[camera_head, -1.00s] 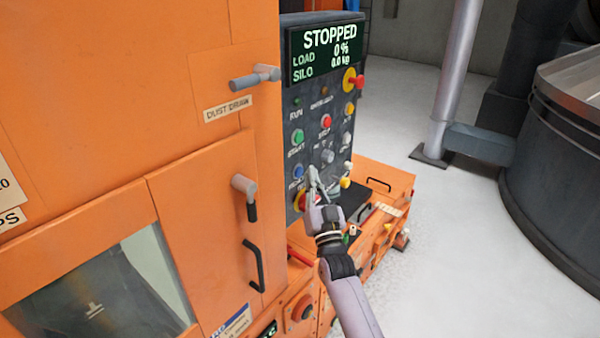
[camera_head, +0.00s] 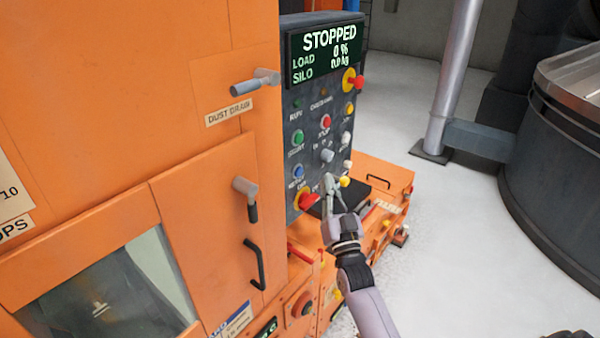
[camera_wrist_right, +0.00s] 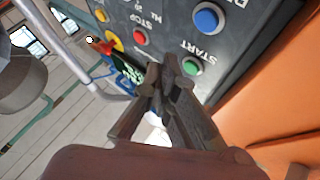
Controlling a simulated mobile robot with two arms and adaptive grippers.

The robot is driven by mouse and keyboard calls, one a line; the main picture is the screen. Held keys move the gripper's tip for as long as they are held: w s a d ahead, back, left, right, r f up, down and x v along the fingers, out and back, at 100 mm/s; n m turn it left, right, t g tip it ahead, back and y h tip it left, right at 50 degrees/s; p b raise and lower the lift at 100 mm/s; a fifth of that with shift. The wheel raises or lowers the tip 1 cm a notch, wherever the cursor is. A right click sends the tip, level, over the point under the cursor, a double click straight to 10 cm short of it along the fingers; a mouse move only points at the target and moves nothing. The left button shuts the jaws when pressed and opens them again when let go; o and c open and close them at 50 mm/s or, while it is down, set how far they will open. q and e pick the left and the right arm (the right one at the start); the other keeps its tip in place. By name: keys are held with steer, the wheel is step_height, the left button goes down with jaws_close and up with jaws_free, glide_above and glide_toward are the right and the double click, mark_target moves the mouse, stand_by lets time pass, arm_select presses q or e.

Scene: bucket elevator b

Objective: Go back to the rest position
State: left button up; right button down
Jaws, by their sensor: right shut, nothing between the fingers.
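My right gripper (camera_head: 329,184) is shut and empty, in front of the lower part of the dark control panel (camera_head: 310,105). In the right wrist view the shut fingers (camera_wrist_right: 165,85) point at the panel, close to the green START button (camera_wrist_right: 192,66) in that picture; I cannot tell the gap. The panel display (camera_head: 329,50) reads STOPPED, LOAD 0 % and SILO 0.0 kg. A red-and-yellow knob (camera_head: 308,200) sits just left of the gripper in the head view. My left gripper is not in view.
The orange machine (camera_head: 100,100) with handles and a window fills the left. A low orange cabinet (camera_head: 390,180) stands beyond my right arm. A grey pipe (camera_head: 455,80) and a large dark round vessel (camera_head: 560,160) stand at the right. The pale floor (camera_head: 460,260) between is clear.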

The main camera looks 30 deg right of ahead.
stand_by(0.3)
steer(key=a+f+n+g+y+b, duration=0.1)
steer(key=a+f+g+y, duration=0.15)
steer(key=f, duration=0.95)
steer(key=a+f+n+g+y, duration=0.1)
steer(key=a+f+n+g, duration=0.15)
steer(key=f, duration=1.05)
steer(key=s+a+f+g+y+b, duration=0.1)
steer(key=s+a+f+g, duration=0.1)
steer(key=s+f, duration=0.35)
steer(key=s+a+f+n+g, duration=0.1)
steer(key=s+a+f+g, duration=0.1)
steer(key=f, duration=0.7)
steer(key=s+a+f+g+y+b, duration=0.1)
steer(key=s+f+g, duration=0.1)
steer(key=s+f, duration=0.35)
steer(key=s+a+f+n+g, duration=0.1)
steer(key=s+a+f+g, duration=0.15)
steer(key=s+f, duration=0.65)
steer(key=s+a+f+n+g, duration=0.1)
steer(key=s+f+g, duration=0.3)
steer(key=s+f, duration=0.55)
steer(key=s+f+g, duration=0.2)
steer(key=s, duration=0.7)
steer(key=s+f+n+g+b, duration=0.1)
steer(key=s+f+g, duration=0.1)
steer(key=s, duration=0.8)
steer(key=shift+a+f+y, duration=0.35)
steer(key=shift+a+f, duration=0.05)
steer(key=shift+f, duration=0.25)
